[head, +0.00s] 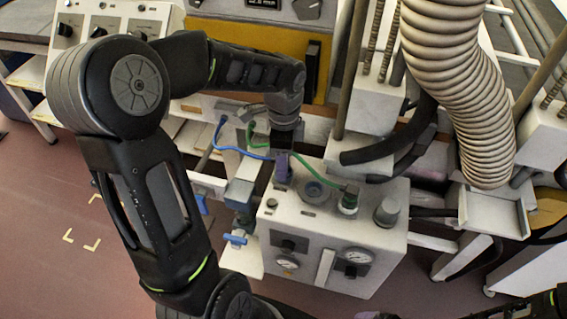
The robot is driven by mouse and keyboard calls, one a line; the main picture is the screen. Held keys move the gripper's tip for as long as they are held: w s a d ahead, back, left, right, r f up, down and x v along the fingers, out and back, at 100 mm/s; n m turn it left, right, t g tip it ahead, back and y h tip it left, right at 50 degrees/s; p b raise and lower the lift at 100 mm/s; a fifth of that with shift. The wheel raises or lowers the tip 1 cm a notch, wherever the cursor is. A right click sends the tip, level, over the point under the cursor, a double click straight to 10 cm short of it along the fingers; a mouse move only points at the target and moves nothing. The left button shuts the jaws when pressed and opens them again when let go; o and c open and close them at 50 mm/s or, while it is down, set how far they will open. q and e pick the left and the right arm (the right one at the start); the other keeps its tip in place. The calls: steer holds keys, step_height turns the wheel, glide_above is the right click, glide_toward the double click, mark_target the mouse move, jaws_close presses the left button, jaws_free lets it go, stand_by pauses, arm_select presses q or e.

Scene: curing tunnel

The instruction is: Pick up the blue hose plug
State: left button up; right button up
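The blue hose plug (283,172) shows as a small blue-purple piece on top of the white gauge box (330,238), at its back left. The blue hose (240,151) runs to it from a grey fitting behind. My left gripper (285,153) is directly above the plug, pointing down, with its tips at or very near the plug's top. The fingers are small and dark, so I cannot tell whether they are open or shut on it. The plug's upper part is partly hidden by the gripper. My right gripper is not in view; only part of my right arm shows at the bottom right.
A green hose (310,172) passes close to my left gripper and ends in a green plug (348,203) on the same box. An open round port (315,191) lies between the plugs. A blue valve handle (236,239) is at the left. A ribbed duct (463,92) stands right.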

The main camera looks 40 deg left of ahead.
arm_select(q)
steer(key=shift+f, duration=0.45)
steer(key=shift+c, duration=0.5)
jaws_close()
